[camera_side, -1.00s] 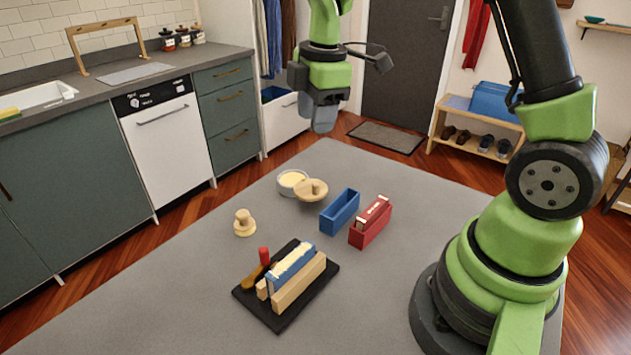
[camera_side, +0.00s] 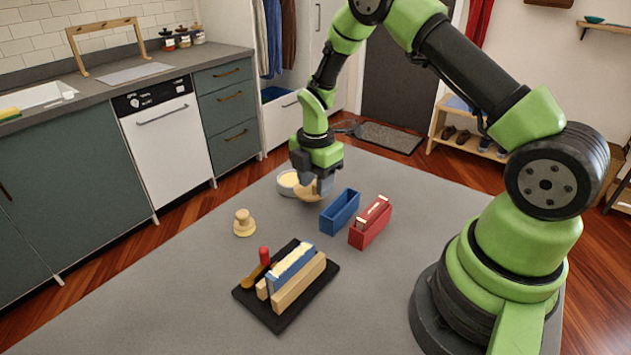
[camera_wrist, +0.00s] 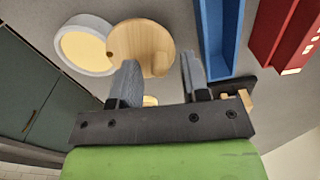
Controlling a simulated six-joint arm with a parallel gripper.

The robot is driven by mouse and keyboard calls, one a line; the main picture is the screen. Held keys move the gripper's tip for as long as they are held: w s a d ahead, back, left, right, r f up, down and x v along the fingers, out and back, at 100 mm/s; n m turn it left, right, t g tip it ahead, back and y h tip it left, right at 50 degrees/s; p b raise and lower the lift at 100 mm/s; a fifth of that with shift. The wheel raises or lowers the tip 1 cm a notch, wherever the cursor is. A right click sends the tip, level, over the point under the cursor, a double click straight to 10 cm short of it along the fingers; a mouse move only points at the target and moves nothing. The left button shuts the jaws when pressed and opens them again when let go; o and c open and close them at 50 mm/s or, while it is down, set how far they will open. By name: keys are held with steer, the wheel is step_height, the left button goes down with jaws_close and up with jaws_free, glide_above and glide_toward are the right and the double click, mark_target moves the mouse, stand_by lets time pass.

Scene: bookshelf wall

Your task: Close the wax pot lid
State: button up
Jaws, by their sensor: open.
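The wax pot (camera_side: 286,186) is a round, pale grey pot with cream wax inside, on the table below my gripper's left side. Its round wooden lid (camera_side: 305,193) sits to the right of the pot, partly hidden by my gripper (camera_side: 318,187). In the wrist view the pot (camera_wrist: 107,64) stands open. The lid (camera_wrist: 135,40) overlaps its right edge in the picture and does not cover the wax.
A blue open box (camera_side: 340,212) and a red box (camera_side: 370,224) stand just right of the lid. A small wooden knobbed piece (camera_side: 244,223) stands to the left. A black board (camera_side: 305,305) with blocks and a red-handled tool is in front. The table's left side is clear.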

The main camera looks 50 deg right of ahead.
steer(key=shift+f, duration=0.2)
steer(key=shift+c, duration=0.4)
jaws_close()
